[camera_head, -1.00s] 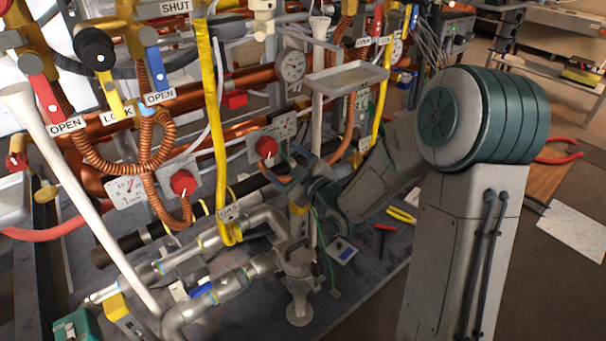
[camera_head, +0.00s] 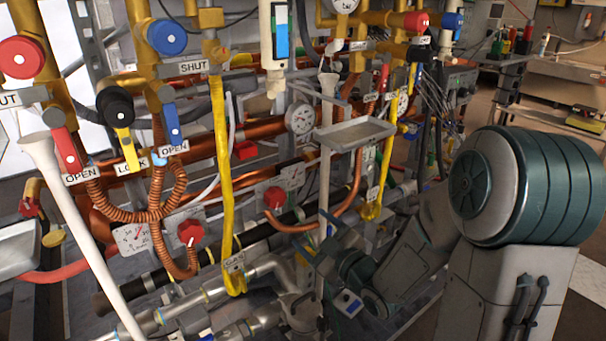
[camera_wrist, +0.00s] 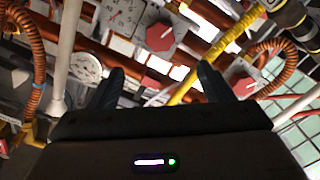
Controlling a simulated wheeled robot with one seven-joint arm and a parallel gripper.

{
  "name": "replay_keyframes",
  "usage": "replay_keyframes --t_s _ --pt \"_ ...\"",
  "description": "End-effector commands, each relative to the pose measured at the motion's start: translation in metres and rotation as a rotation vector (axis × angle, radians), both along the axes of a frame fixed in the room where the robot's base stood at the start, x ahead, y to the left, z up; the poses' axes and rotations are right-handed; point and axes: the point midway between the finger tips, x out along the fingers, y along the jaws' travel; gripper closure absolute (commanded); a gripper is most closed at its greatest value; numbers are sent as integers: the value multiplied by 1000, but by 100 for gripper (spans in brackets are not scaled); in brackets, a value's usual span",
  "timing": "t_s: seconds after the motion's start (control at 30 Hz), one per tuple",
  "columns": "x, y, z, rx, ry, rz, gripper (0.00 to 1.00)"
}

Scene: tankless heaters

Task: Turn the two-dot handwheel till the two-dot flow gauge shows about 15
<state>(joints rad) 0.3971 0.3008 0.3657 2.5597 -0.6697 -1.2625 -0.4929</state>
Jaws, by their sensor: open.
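Two red knobs with white pointer marks sit on the pipe panel in the head view: a left knob (camera_head: 191,233) beside a dial plate (camera_head: 130,237), and a right knob (camera_head: 274,197) beside another plate (camera_head: 291,177). Their dot marks are too small to read, so I cannot tell which is two-dot. In the wrist view, one red knob (camera_wrist: 160,36) with a dial plate (camera_wrist: 122,16) lies beyond my gripper (camera_wrist: 160,86), and another red knob (camera_wrist: 243,88) is to the right. My gripper is open and empty, apart from the knobs.
A yellow pipe (camera_head: 222,150) stands between the knobs. A white funnel pipe (camera_head: 80,230) rises at the left, and a grey tray (camera_head: 355,133) juts out above my arm. Coiled copper hose (camera_head: 140,212) and lever valves crowd the panel. A round gauge (camera_head: 300,119) hangs above the right knob.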

Motion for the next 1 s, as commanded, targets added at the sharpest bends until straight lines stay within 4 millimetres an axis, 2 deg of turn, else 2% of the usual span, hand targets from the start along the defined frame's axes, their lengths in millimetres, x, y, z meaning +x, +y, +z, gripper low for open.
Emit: replay_keyframes --t_s 0.17,0.33,0.47,0.57,0.77,1.0 --pt "5 -8 25 -60 79 -53 27" --pt "6 -32 63 -147 259 -191 27" --pt "-2 -55 94 -180 407 -318 27" --pt "-15 -72 120 -183 520 -418 27" --pt "-54 -99 176 -141 752 -610 27" --pt "-122 -111 248 -21 1047 -790 27"
